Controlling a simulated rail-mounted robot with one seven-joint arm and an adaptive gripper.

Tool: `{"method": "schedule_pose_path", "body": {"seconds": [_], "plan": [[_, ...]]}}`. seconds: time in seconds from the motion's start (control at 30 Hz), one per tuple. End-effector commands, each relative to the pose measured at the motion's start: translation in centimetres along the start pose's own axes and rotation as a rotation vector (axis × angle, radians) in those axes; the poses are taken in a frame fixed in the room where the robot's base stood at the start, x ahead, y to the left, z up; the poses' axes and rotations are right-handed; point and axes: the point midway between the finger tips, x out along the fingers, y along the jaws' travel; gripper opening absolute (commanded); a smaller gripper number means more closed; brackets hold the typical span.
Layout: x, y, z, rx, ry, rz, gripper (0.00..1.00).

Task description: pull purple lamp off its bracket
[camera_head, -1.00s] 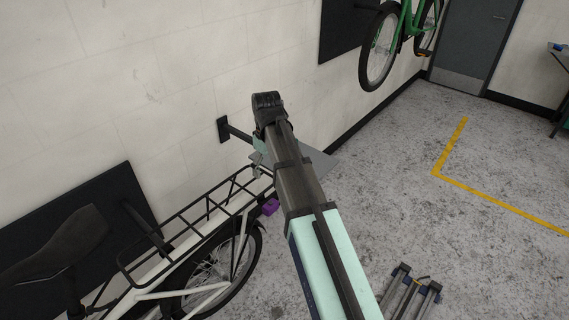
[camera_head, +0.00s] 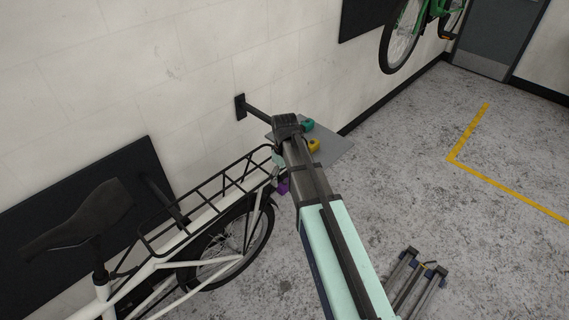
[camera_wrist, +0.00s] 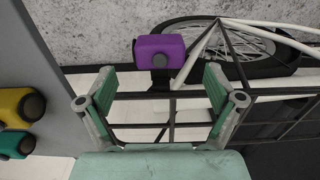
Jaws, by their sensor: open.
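The purple lamp (camera_wrist: 160,52) sits on a black bracket (camera_wrist: 160,82) at the end of the bike's rear rack. In the head view the lamp (camera_head: 284,187) shows just left of my arm, partly covered by it. My gripper (camera_wrist: 160,88) is open, with its two green fingers spread either side of the bracket line in the wrist view. The lamp lies ahead of the fingertips, centred between them, and no contact shows. In the head view my arm hides most of the gripper.
The white bike's black rack (camera_head: 200,198) and rear wheel (camera_head: 232,240) are close by. A grey shelf (camera_head: 335,150) on the wall holds a yellow lamp (camera_head: 314,145) and a teal lamp (camera_head: 308,126). Yellow tape marks clear floor at right.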

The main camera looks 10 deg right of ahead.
Motion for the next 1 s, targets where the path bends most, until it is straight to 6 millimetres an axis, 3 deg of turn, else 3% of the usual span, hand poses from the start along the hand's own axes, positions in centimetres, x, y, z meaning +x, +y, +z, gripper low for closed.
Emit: {"method": "schedule_pose_path", "body": {"seconds": [0.3, 0.77, 0.8, 0.97, 1.0], "plan": [[3.8, 0.0, 0.0, 0.0, -0.001, -0.001, 0.92], [4.8, 0.0, 0.0, 0.0, 0.0, 0.0, 0.92], [4.8, 0.0, 0.0, 0.0, 0.0, 0.0, 0.88], [4.8, 0.0, 0.0, 0.0, 0.0, 0.0, 0.31], [4.8, 0.0, 0.0, 0.0, 0.0, 0.0, 0.26]]}}
